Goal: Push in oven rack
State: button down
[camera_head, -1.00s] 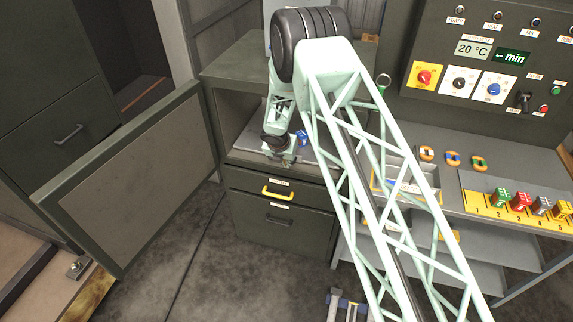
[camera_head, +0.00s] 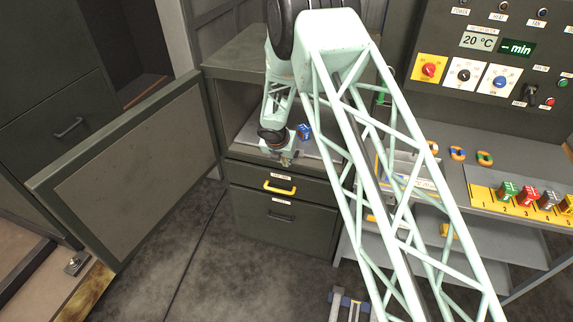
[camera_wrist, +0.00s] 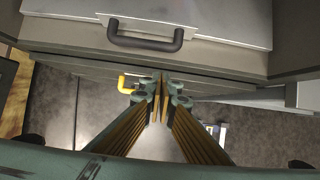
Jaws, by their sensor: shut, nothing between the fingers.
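The oven is the dark cabinet, and its door (camera_head: 135,170) is swung open to the left. The grey rack (camera_head: 247,138) lies inside the open chamber, with a blue object (camera_head: 305,131) on it. The rack (camera_wrist: 225,22) fills the top of the wrist view, and its dark handle (camera_wrist: 145,38) is on its front. My gripper (camera_head: 287,162) is low at the oven's front opening. In the wrist view the fingers (camera_wrist: 160,85) are together and empty, just below and in front of the handle, apart from it. My arm hides part of the rack's right side.
Below the oven opening is a drawer with a yellow handle (camera_head: 280,187). To the right are a shelf with colored rings (camera_head: 457,154), numbered yellow blocks holder (camera_head: 480,200) and a control panel (camera_head: 485,70).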

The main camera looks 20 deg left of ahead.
jog(key=v, duration=0.8)
jog(key=shift+d, duration=0.1)
dwell(0.7)
